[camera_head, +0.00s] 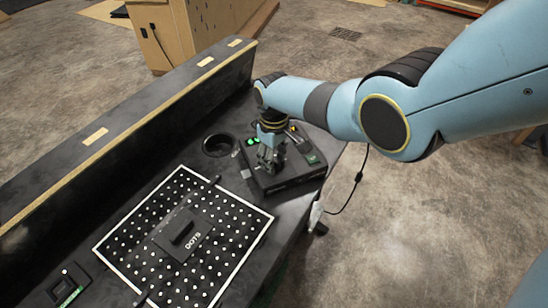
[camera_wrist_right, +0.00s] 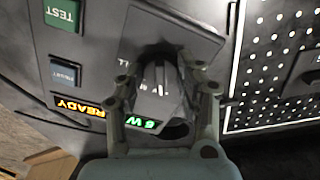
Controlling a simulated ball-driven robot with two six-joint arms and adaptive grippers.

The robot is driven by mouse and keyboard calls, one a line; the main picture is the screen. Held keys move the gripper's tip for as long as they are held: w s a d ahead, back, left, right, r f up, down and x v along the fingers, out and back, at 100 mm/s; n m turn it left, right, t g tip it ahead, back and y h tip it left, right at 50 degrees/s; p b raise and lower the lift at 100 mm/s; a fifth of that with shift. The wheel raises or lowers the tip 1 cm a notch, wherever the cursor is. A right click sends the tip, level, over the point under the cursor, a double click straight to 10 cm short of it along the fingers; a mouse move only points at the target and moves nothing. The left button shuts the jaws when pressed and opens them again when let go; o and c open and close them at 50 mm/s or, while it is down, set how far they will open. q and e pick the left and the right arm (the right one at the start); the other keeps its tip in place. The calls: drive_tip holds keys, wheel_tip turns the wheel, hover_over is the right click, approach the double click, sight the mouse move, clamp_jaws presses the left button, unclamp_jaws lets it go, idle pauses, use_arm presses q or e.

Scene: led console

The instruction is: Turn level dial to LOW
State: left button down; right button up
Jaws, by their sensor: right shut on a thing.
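The level dial (camera_wrist_right: 157,82) is a dark knob on the black console box (camera_head: 297,178), with part of a label showing beside it. In the right wrist view my right gripper (camera_wrist_right: 160,75) has its fingers on both sides of the dial, shut on it. In the head view the right gripper (camera_head: 270,155) reaches down onto the left part of the console and hides the dial. Lit green characters (camera_wrist_right: 143,123) glow near the dial, partly covered by a finger. My left gripper is not in view.
The console also has an orange READY display (camera_wrist_right: 80,109), a RESET button (camera_wrist_right: 65,74) and a green TEST button (camera_wrist_right: 62,14). A white-dotted DOTS panel (camera_head: 140,222) lies left of it. A round hole (camera_head: 218,145) is in the desk. A long ledge runs behind.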

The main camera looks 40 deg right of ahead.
idle(0.4)
drive_tip(key=o, duration=1.1)
drive_tip(key=shift+o, duration=0.2)
wheel_tip(320, 180, up, 12)
